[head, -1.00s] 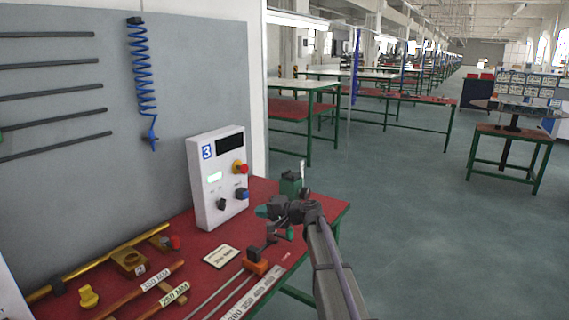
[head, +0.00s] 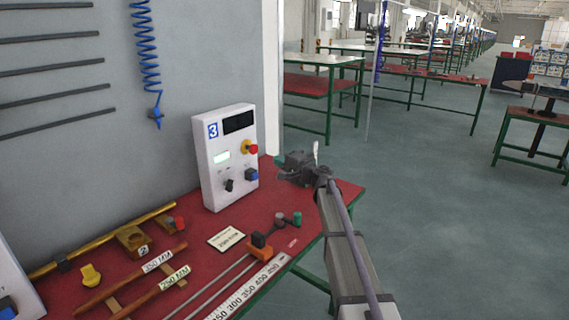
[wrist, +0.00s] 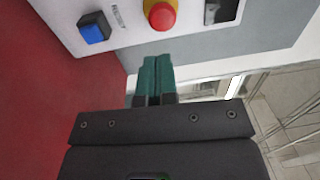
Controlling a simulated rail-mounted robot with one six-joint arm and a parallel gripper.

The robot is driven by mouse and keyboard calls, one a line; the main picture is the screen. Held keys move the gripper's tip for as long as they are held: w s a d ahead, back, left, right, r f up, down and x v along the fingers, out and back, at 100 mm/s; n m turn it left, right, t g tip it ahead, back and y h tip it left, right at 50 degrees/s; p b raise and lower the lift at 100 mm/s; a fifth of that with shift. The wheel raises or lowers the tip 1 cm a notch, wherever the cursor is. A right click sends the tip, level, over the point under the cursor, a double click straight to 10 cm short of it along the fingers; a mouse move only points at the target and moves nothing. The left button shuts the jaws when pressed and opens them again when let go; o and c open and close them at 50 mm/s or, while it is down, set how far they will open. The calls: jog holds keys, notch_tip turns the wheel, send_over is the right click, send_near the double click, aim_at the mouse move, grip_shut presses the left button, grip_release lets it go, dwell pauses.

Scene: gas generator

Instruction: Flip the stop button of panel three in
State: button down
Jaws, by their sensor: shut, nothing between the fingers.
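Panel three (head: 209,172) is a white upright box marked with a blue 3. Its red stop button (head: 253,149) sits on a yellow collar at the panel's right side, above a blue button (head: 251,174). In the wrist view the red button (wrist: 161,14) is at the top, just beyond my fingertips, with the blue button (wrist: 93,28) to the left. My gripper (head: 281,160) is to the right of the panel, its green fingers (wrist: 156,75) shut with nothing between them. I see no contact with the red button.
A grey wall board (head: 190,60) stands behind.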

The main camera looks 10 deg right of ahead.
aim_at(256, 149)
jog(key=x, duration=0.9)
jog(key=shift+w+a, duration=0.4)
jog(key=shift+w, duration=0.2)
jog(key=shift+w+a+r+p, duration=0.1)
jog(key=shift+w+r+p, duration=0.1)
jog(key=shift+r+p, duration=0.1)
jog(key=v, duration=1.4)
jog(key=shift+s+d+b, duration=0.3)
